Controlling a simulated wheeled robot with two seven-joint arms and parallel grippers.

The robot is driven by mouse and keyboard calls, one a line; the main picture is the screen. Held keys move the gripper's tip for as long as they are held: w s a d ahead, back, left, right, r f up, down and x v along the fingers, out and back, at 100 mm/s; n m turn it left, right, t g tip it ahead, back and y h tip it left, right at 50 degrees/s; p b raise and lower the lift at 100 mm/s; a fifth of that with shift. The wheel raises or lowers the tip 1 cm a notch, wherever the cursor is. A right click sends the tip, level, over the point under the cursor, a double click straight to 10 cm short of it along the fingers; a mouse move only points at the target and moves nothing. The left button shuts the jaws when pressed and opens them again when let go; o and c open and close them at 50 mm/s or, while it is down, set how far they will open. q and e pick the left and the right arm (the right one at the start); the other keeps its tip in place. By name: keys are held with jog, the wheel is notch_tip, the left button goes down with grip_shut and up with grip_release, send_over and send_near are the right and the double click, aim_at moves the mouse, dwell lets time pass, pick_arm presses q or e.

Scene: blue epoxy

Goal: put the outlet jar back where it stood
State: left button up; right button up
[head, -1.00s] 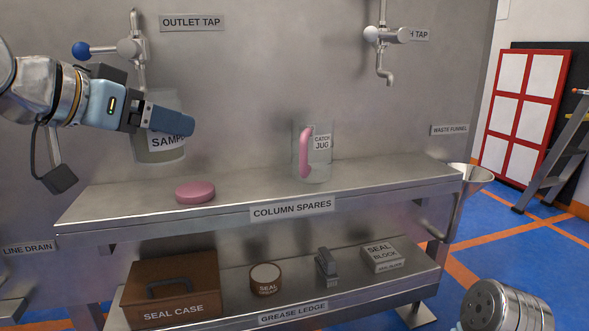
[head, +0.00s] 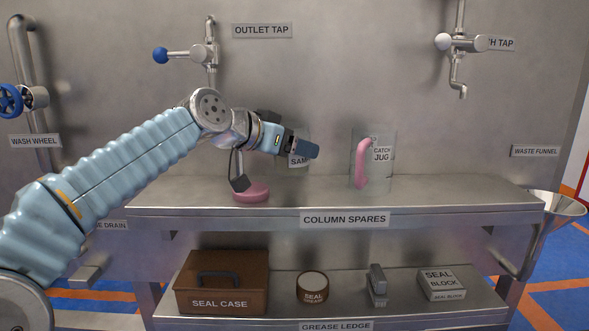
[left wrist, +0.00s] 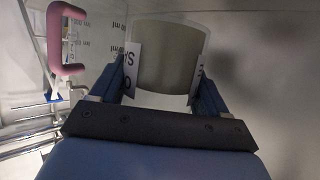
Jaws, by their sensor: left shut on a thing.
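The outlet jar (head: 297,162), a clear jar with a white "SAM..." label, is mostly hidden behind my left gripper (head: 309,148) in the head view. The left gripper is shut on it. In the left wrist view the jar (left wrist: 168,60) sits between the two fingers (left wrist: 163,90), with grey-brown contents showing. The jar is over the column spares shelf (head: 460,192), between the pink disc (head: 251,193) and the catch jug (head: 386,172). I cannot tell whether its base touches the shelf. The outlet tap (head: 211,54) is up to its left. My right gripper is not in view.
The catch jug with its pink handle stands close to the jar's right. The shelf is clear right of the jug, up to the waste funnel (head: 560,204). Below, the ledge holds a seal case (head: 222,284), a seal grease tin (head: 312,287) and a seal block (head: 441,284).

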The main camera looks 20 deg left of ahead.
aim_at(294, 164)
pick_arm(q)
jog(key=shift+w+f, duration=0.2)
jog(key=shift+f, duration=0.05)
jog(key=shift+w+d+f+b, duration=0.15)
jog(key=shift+f+b, duration=0.65)
jog(key=shift+f, duration=0.95)
jog(key=shift+f, duration=0.2)
jog(key=o, duration=1.3)
jog(key=shift+r, duration=0.2)
jog(key=v, duration=1.2)
